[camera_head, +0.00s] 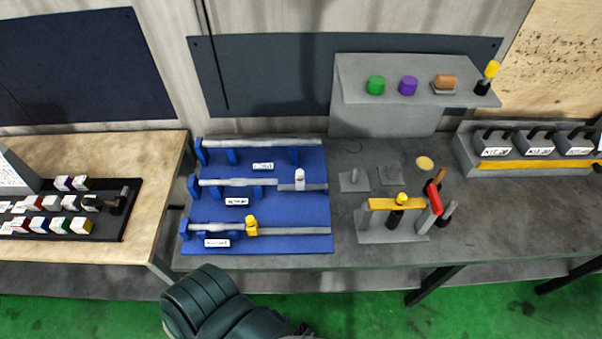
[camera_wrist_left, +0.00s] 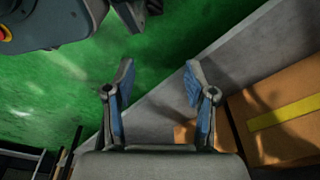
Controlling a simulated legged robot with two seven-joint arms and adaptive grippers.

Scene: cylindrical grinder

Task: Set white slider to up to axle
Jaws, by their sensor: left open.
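The white slider (camera_head: 299,179) stands upright on the middle rail of the blue board (camera_head: 285,212), toward the rail's right part. The grey axle (camera_head: 225,183) lies along the left part of that same rail, in blue supports. The slider looks close to the axle's right end; I cannot tell whether they touch. My left gripper (camera_wrist_left: 158,85) is open and empty in the left wrist view, over green floor and a grey edge, with neither slider nor axle in that view. My right gripper is not in view.
A yellow slider (camera_head: 251,227) sits on the front rail. To the right stand a yellow-topped fixture (camera_head: 392,204) with a red part and a grey shelf (camera_head: 410,78) with green, purple and orange pieces. A black tray (camera_head: 125,230) with blocks lies on the left table.

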